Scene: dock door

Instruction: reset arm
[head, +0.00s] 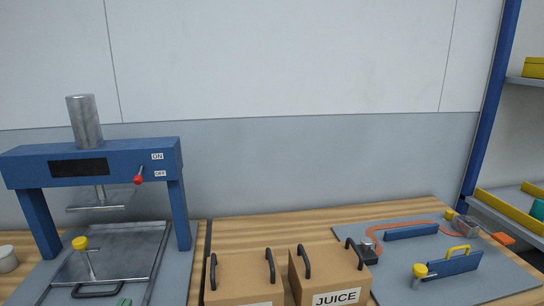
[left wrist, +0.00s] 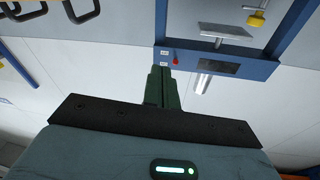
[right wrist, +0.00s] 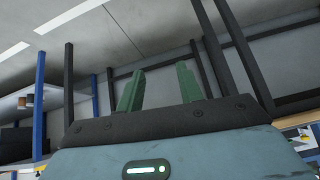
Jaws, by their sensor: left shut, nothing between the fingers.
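A blue press (head: 95,165) stands at the left of the bench, with a red-knobbed lever (head: 138,178) beside its ON and OFF labels. The press also shows upside down in the left wrist view (left wrist: 225,65). In the left wrist view my left gripper (left wrist: 160,88) is shut and empty. My right gripper (right wrist: 157,88) is open and empty in the right wrist view, with dark posts behind it. It is out of the head view.
Two cardboard boxes with black handles stand at front centre, the right one labelled JUICE (head: 337,298). A grey mat (head: 390,265) at right bears blue blocks and yellow-knobbed parts. A shelf rack (head: 487,130) stands at far right. Bare wood shows behind the boxes.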

